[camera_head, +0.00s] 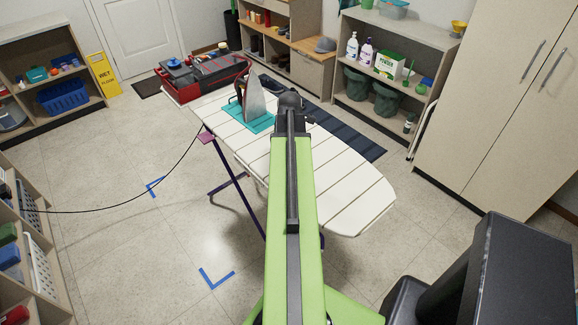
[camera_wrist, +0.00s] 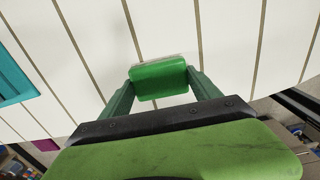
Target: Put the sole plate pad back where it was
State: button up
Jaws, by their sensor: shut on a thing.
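My gripper (camera_wrist: 161,84) is shut on a small green pad-like block (camera_wrist: 158,75), which I take to be the sole plate pad. The block sits between the two green fingers, over the white slatted ironing board (camera_wrist: 230,35). I cannot tell whether it touches the board. In the head view my arm reaches over the ironing board (camera_head: 345,195) and hides the fingers and block. An iron (camera_head: 254,100) stands on a teal mat (camera_head: 234,117) left of my arm's end. The mat's edge shows at the left of the wrist view (camera_wrist: 14,80).
A black cord (camera_head: 110,210) trails left. Shelves (camera_head: 385,75) and a tall cabinet (camera_head: 500,100) stand at the right. The board's near end is bare. Blue tape corners (camera_head: 215,280) mark open floor at the left.

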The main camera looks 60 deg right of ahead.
jog(key=o, duration=1.2)
jog(key=shift+d, duration=0.1)
notch_tip(320, 180, up, 12)
jog(key=p, duration=1.2)
